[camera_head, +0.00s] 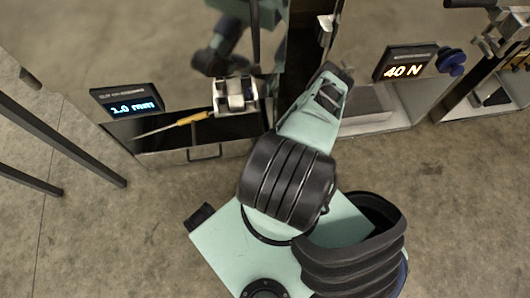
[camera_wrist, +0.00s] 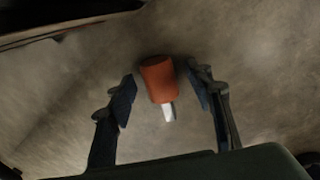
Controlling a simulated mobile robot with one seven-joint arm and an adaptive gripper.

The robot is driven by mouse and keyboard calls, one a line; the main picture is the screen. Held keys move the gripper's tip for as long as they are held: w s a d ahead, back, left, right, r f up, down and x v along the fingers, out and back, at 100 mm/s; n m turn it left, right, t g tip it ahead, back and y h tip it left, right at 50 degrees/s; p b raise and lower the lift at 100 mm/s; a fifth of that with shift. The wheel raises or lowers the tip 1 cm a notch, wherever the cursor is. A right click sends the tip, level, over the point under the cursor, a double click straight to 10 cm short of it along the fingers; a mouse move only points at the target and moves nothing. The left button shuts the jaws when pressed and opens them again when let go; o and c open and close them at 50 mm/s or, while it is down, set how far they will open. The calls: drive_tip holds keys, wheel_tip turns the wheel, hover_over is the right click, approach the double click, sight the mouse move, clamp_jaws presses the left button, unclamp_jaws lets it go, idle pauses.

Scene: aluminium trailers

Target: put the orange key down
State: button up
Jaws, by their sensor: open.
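The orange key (camera_wrist: 158,78) shows in the wrist view as a stubby orange cylinder with a short pale shaft pointing down the picture. My gripper (camera_wrist: 163,84) is open, with one dark finger on either side of the key. A gap shows between the key and each finger. The concrete floor shows behind the key, and I cannot tell for sure whether the key rests on it. In the head view my arm reaches up the picture, and I cannot make out the key or the fingertips there.
Dark rails (camera_head: 62,140) run at far left. Bare floor (camera_head: 110,230) lies in front.

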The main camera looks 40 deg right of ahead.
drive_tip(key=shift+r, duration=0.1)
drive_tip(key=shift+c, duration=0.5)
clamp_jaws()
